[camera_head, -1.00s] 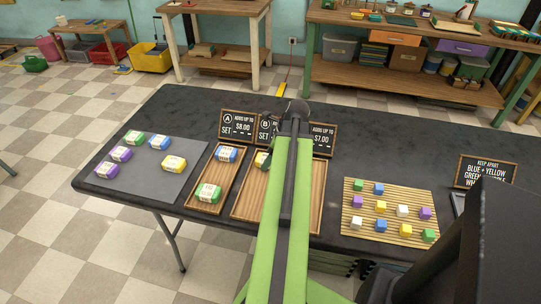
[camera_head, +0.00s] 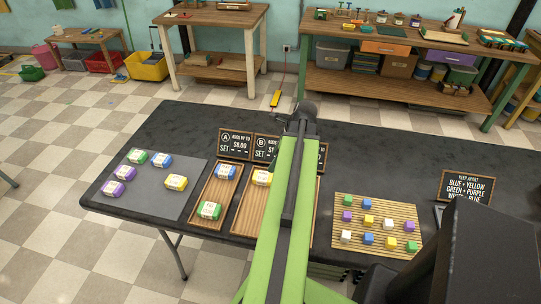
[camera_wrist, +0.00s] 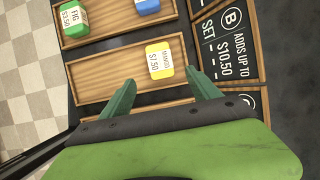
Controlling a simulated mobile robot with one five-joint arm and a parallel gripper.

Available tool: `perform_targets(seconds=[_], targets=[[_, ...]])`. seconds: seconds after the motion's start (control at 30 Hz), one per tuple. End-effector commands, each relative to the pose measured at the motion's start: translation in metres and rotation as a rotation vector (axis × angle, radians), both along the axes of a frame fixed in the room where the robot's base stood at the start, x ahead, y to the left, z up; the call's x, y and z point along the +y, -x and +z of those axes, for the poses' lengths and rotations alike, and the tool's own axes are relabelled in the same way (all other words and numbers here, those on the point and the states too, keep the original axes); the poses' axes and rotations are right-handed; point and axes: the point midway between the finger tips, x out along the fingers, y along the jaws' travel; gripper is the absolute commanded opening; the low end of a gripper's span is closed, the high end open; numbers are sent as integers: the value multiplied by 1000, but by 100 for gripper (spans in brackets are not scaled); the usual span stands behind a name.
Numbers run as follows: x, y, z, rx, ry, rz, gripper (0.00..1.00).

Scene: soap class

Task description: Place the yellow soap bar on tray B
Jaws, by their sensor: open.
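A yellow soap bar (camera_head: 262,178) with a white label lies at the far end of tray B (camera_head: 244,222). In the wrist view this bar (camera_wrist: 159,58), labelled MANGO, lies flat inside the wooden rim of tray B (camera_wrist: 112,71). My gripper (camera_wrist: 160,79) is open and empty, its two green fingers apart on the near side of the bar, one toward each side. I see no finger touching it. A second yellow bar (camera_head: 176,182) lies on the grey mat (camera_head: 150,199). In the head view my arm hides the gripper and part of tray B.
Tray A (camera_head: 208,191), left of tray B, holds a blue bar (camera_head: 225,172) and a green bar (camera_head: 209,210). Purple, green and blue bars share the mat. Price signs (camera_head: 235,144) stand behind the trays. A slatted mat (camera_head: 345,208) with small cubes lies right of my arm.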

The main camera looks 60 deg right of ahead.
Motion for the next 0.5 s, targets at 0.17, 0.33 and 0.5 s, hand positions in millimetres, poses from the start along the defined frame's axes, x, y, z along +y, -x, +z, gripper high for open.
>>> perform_targets(seconds=[0.17,0.33,0.5], targets=[[-2,6,14,0,0,0,71],[-2,6,12,0,0,-1,71],[8,-8,11,5,15,64,71]])
